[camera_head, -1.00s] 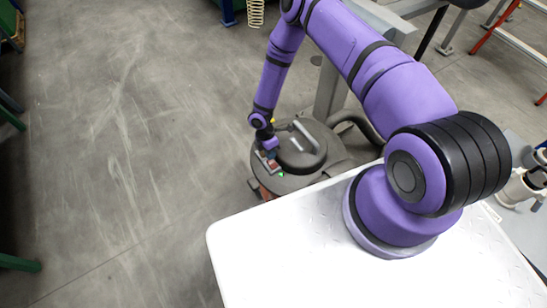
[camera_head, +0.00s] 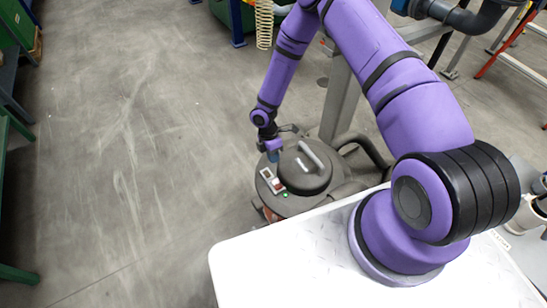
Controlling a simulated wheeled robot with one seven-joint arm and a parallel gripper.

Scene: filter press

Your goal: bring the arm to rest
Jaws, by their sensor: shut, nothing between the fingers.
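My purple arm rises from the white deck (camera_head: 280,262) of my base, bends at the top of the view and hangs down on the far side. My gripper (camera_head: 273,158) is at its lower end, small in the view, pointing down and shut with nothing in it. It is in front of or just above the left part of a dark round machine (camera_head: 310,165) on the floor; I cannot tell whether it touches. The machine has a light handle on its lid, and a small panel with a red switch (camera_head: 279,183) and a green light (camera_head: 285,195).
A grey post (camera_head: 342,100) and a dark hose (camera_head: 375,152) stand close behind the machine. Green and blue frames line the left edge and top. A coiled yellowish hose (camera_head: 264,25) hangs at the top. The grey floor (camera_head: 130,150) on the left is clear.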

